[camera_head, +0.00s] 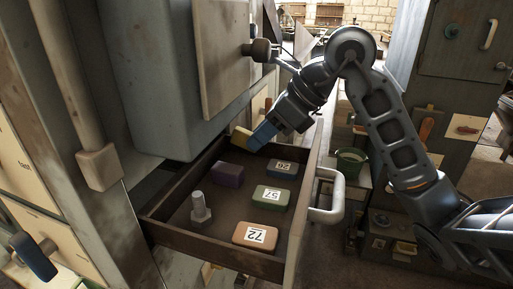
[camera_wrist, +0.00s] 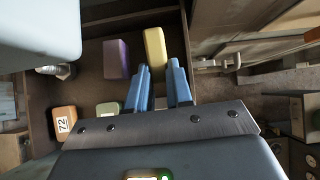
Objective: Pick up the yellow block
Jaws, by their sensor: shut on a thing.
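The yellow block (camera_head: 240,134) is at the far end of the open drawer (camera_head: 166,233), partly hidden behind my gripper's blue fingers. In the wrist view the yellow block (camera_wrist: 154,46) is long, and its near end sits between the two fingertips. My gripper (camera_head: 258,138) reaches in over the drawer's far side and is shut on the yellow block. It also shows in the wrist view (camera_wrist: 160,67). I cannot tell whether the block touches the drawer floor.
A purple block (camera_head: 229,174) lies close to the yellow one. A cabinet door (camera_head: 222,50) hangs above; the drawer handle (camera_head: 331,196) sticks out right.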

